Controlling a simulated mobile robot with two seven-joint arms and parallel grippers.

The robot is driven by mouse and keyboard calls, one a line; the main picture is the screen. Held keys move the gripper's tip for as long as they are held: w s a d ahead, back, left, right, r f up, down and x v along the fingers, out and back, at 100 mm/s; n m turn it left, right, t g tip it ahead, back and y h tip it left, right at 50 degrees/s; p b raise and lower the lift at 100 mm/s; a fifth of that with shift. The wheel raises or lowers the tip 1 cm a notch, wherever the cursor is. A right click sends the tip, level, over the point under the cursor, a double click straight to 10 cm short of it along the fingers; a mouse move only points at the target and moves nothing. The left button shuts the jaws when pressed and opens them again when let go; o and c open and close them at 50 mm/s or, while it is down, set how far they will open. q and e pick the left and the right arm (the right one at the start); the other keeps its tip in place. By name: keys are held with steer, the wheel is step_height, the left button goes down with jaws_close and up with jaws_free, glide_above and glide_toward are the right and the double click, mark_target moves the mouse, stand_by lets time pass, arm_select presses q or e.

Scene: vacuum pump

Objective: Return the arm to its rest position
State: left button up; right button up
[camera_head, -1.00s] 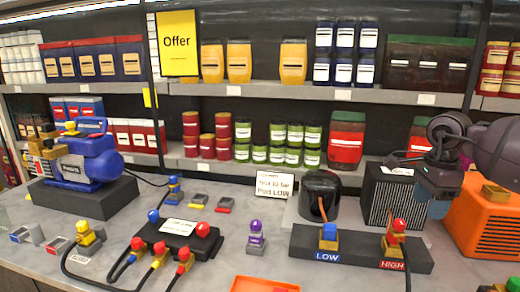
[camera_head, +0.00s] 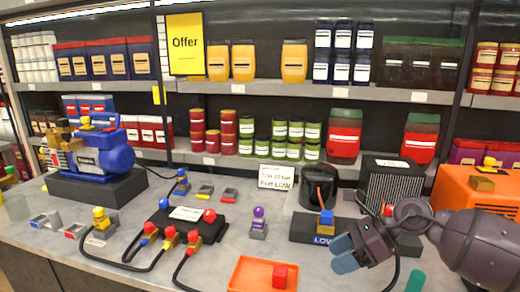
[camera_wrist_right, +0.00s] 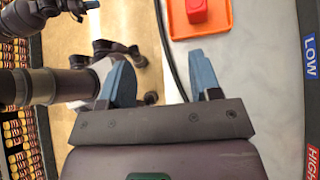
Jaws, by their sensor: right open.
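My right gripper (camera_head: 348,258) is open and empty. In the head view it is in front of the black block (camera_head: 302,229) with the LOW label and hides much of its HIGH end. In the right wrist view its two blue-grey fingers (camera_wrist_right: 160,82) are spread, with nothing between them. The gripper is over the table's front area, with brown floor showing beyond the edge. My right arm comes in from the right. My left gripper is not in the head view.
An orange tray (camera_head: 240,283) with a red cube (camera_head: 280,277) lies at the front, left of the gripper. A black manifold (camera_head: 188,222) with cables, a blue pump (camera_head: 90,155) and an orange box (camera_head: 478,198) stand on the grey table. Shelves of jars line the back.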

steer(key=s+a+m+t+y, duration=0.3)
steer(key=a+m+y, duration=0.3)
steer(key=s+d+f+m+t+h, duration=0.6)
steer(key=m+h, duration=0.3)
steer(key=m, duration=0.9)
steer(key=s+d+f+m+t+h, duration=0.4)
steer(key=d+m+h, duration=0.4)
steer(key=m, duration=0.9)
steer(key=s+d+f+m+g, duration=0.1)
steer(key=s+f+m+g, duration=0.45)
steer(key=s, duration=0.55)
steer(key=s+d+f+m+g, duration=0.2)
steer(key=s+f+m+g, duration=0.3)
steer(key=s, duration=0.5)
steer(key=w+f+n+t, duration=0.2)
steer(key=w+f+t, duration=0.5)
steer(key=w+f, duration=0.1)
steer(key=shift+a+t, duration=0.35)
